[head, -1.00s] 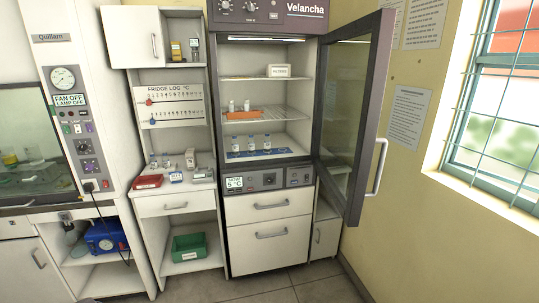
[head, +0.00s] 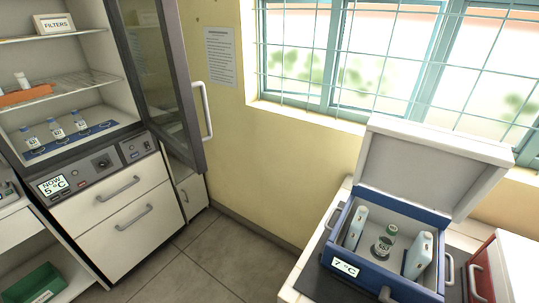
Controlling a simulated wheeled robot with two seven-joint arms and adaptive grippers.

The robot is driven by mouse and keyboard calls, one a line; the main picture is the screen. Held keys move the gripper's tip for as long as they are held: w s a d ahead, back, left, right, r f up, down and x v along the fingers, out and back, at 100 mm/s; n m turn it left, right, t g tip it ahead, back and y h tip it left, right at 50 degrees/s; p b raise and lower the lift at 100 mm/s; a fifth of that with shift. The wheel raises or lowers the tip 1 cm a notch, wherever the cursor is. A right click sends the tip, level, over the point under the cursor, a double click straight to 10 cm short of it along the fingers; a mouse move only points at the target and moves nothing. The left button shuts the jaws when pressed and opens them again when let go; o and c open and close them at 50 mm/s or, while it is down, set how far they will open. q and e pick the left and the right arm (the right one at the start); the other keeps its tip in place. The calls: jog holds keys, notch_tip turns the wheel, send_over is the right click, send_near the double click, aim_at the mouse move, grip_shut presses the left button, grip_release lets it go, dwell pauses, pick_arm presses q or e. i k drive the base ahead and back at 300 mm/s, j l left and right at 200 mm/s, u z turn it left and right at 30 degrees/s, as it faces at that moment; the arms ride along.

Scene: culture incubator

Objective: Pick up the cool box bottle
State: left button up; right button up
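A blue cool box (head: 372,278) with its white lid (head: 428,165) raised stands on a counter at the lower right of the head view. Its front display reads 7 °C. Inside it a small clear bottle (head: 385,243) with a greenish cap stands upright between two pale ice packs, one on the left (head: 356,228) and one on the right (head: 418,256). Neither of my grippers shows in this view.
At left stands the incubator cabinet (head: 75,165) with its glass door (head: 160,75) swung open. Three bottles (head: 57,130) stand on its blue rack. A red box (head: 505,268) sits right of the cool box. Grey floor (head: 215,255) lies clear between.

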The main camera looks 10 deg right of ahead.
aim_at(385, 244)
jog(key=z, duration=1.4)
